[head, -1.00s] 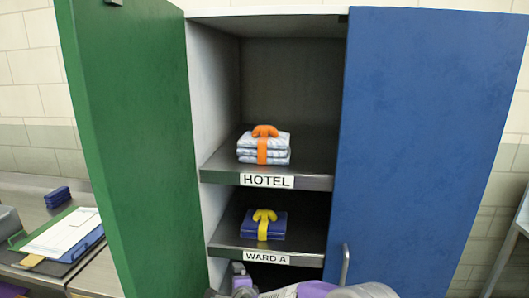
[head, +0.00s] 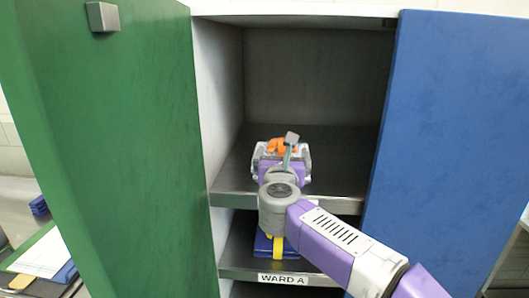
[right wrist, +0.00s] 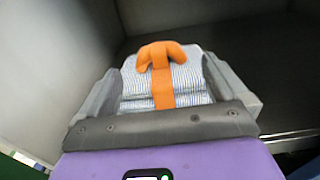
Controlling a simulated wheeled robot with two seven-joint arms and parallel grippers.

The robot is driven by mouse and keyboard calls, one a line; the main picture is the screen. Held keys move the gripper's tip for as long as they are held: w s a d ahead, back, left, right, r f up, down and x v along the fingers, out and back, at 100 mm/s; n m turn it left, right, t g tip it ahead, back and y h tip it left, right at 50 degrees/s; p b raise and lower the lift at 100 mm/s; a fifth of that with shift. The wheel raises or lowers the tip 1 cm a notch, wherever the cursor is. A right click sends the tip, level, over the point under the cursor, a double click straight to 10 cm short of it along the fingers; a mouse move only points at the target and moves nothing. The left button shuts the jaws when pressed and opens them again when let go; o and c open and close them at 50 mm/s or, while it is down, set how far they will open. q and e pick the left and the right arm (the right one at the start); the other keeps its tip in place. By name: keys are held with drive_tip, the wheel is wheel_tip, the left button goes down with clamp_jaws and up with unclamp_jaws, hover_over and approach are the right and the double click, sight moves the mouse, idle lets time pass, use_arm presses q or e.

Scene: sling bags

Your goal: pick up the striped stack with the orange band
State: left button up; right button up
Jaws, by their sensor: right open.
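The striped stack (right wrist: 192,76) is folded blue-and-white cloth with an orange band (right wrist: 162,84) tied in a knot on top. It lies on the upper shelf (head: 335,165) of the open cabinet. In the head view my right gripper hides most of it; the orange knot (head: 280,146) shows. My right gripper (head: 282,157) is open at the stack, its fingers on either side of it in the right wrist view (right wrist: 165,92). I cannot tell whether they touch the cloth. My left gripper is not in view.
A green door (head: 120,150) stands open on the left and a blue door (head: 450,130) on the right. Below, a dark blue stack with a yellow band (head: 277,245) sits on the WARD A shelf (head: 240,262), partly behind my arm. The upper shelf is clear around the striped stack.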

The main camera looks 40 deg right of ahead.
sight(282, 142)
drive_tip(key=x, duration=0.3)
drive_tip(key=shift+r+p, duration=0.2)
drive_tip(key=shift+p, duration=0.15)
drive_tip(key=p+x, duration=0.1)
drive_tip(key=x, duration=0.3)
drive_tip(key=shift+w+d+f, duration=0.1)
drive_tip(key=shift+w+f, duration=0.05)
drive_tip(key=shift+w, duration=0.15)
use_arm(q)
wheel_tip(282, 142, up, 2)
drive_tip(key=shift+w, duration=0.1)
use_arm(e)
drive_tip(key=shift+s, duration=0.15)
drive_tip(key=c, duration=1.6)
drive_tip(key=shift+c, duration=0.5)
